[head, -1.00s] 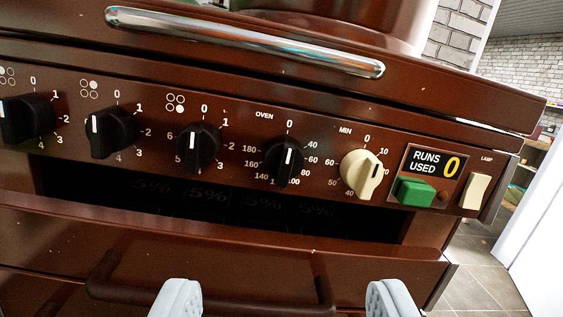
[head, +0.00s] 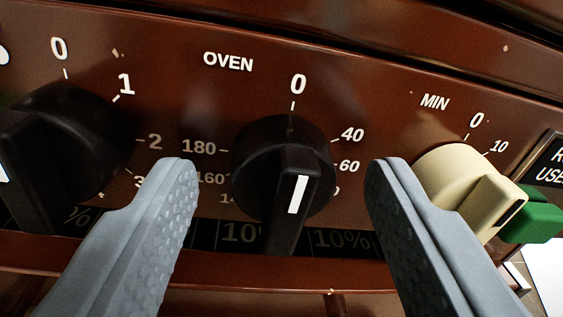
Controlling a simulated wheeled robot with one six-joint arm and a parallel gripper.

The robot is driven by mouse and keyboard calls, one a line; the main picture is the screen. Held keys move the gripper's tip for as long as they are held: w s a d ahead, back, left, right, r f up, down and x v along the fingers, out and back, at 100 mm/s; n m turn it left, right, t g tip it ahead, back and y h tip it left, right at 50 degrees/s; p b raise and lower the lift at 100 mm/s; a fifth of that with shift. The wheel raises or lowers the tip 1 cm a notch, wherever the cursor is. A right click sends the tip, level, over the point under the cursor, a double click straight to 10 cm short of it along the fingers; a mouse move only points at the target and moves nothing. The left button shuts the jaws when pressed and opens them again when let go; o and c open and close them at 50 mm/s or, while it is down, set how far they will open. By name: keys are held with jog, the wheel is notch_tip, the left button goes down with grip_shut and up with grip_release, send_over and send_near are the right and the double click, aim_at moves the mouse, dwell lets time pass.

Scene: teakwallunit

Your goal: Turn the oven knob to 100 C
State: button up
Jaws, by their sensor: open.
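The black oven knob (head: 262,160) sits below the word OVEN on the brown panel. The white line on its grip bar points up toward the 0 mark, leaning slightly right. The printed scale shows 40 and 60 on the right and 180 and 160 on the left; the 100 mark is hidden behind the knob. My gripper (head: 278,172) is open, with one grey finger on each side of the knob. I see gaps between the fingers and the knob, and it is not held.
A cream minute timer knob (head: 465,185) stands close beside my right finger, with a green button (head: 535,215) beyond it. A black burner knob (head: 75,140) is left of my left finger. The brown panel (head: 370,95) is clear above the oven knob.

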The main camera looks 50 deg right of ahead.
jog(key=c, duration=1)
